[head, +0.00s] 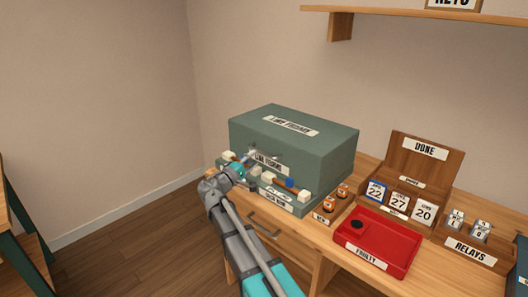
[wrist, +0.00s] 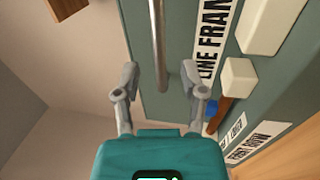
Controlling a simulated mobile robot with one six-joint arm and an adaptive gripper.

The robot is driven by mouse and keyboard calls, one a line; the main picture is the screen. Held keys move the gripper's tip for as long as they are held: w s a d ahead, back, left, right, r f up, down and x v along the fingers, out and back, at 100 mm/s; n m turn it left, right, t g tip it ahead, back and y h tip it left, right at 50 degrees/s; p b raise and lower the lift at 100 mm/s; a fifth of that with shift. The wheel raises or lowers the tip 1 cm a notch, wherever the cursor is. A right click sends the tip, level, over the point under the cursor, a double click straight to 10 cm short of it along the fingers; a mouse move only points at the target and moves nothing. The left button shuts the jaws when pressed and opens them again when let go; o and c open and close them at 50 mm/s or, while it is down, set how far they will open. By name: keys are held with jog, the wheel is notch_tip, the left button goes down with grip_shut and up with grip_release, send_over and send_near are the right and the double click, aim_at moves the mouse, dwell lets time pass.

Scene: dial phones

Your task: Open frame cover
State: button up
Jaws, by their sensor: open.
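The frame cover is the grey-green box front (head: 320,167) labelled "LINE FRAM…", with its last letters cut off in the wrist view (wrist: 180,115). A metal bar handle (wrist: 158,40) runs along it. My gripper (head: 248,162) is at the front of the box in the head view and hides part of the handle and label. In the wrist view my gripper (wrist: 163,78) is open, with the lower end of the bar between its two fingers. Neither finger clearly touches the bar. The cover looks shut.
A ledge below the cover holds pale blocks (head: 304,196). Orange-and-black parts (head: 330,203), a red tray (head: 400,234) labelled "FAULTY", a wooden "DONE" rack (head: 440,160) and a "RELAYS" tray (head: 470,252) stand to the right. A shelf (head: 400,14) hangs above. Floor at left is clear.

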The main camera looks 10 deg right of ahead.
aim_at(261, 153)
jog(key=shift+p+x, duration=0.3)
jog(key=shift+x, duration=1.95)
